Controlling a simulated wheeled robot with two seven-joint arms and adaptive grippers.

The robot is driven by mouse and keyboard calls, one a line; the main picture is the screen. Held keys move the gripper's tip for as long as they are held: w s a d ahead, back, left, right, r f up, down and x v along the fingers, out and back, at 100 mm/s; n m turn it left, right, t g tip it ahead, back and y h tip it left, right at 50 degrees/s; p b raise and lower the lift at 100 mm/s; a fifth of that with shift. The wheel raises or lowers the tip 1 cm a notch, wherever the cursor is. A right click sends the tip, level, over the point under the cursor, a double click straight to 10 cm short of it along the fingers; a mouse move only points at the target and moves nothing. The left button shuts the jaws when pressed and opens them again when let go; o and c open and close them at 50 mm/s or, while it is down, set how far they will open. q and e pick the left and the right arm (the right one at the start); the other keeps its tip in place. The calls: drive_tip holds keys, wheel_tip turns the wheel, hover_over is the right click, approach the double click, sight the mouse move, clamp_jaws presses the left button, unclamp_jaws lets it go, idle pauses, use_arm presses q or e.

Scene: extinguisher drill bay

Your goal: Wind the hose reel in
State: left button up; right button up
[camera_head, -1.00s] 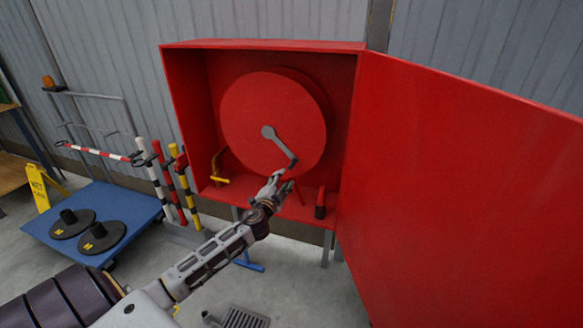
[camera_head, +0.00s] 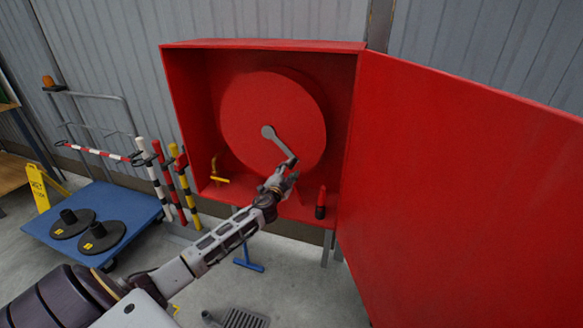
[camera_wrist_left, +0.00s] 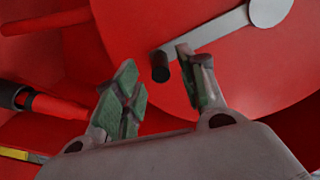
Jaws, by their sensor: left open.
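The red hose reel (camera_head: 262,112) sits inside an open red cabinet (camera_head: 180,110). A grey crank (camera_head: 278,143) is fixed at the reel's middle and slants down to the right; it also shows in the left wrist view (camera_wrist_left: 215,28). Its dark handle (camera_wrist_left: 160,66) sticks out at the crank's end. My left gripper (camera_head: 284,176) is just below the handle in the head view. In the left wrist view the gripper (camera_wrist_left: 160,85) is open, its green-padded fingers apart, with the handle just beyond and between the tips. I cannot see contact. My right gripper is out of view.
The cabinet door (camera_head: 450,170) stands open at the right. A red and black nozzle (camera_head: 320,203) is on the cabinet floor at right, a yellow valve lever (camera_head: 218,179) at left. Striped posts (camera_head: 160,180) and a blue trolley (camera_head: 65,245) stand left.

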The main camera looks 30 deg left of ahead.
sight(290, 168)
use_arm(q)
drive_tip(key=shift+x, duration=1.75)
drive_tip(key=shift+c, duration=0.5)
clamp_jaws()
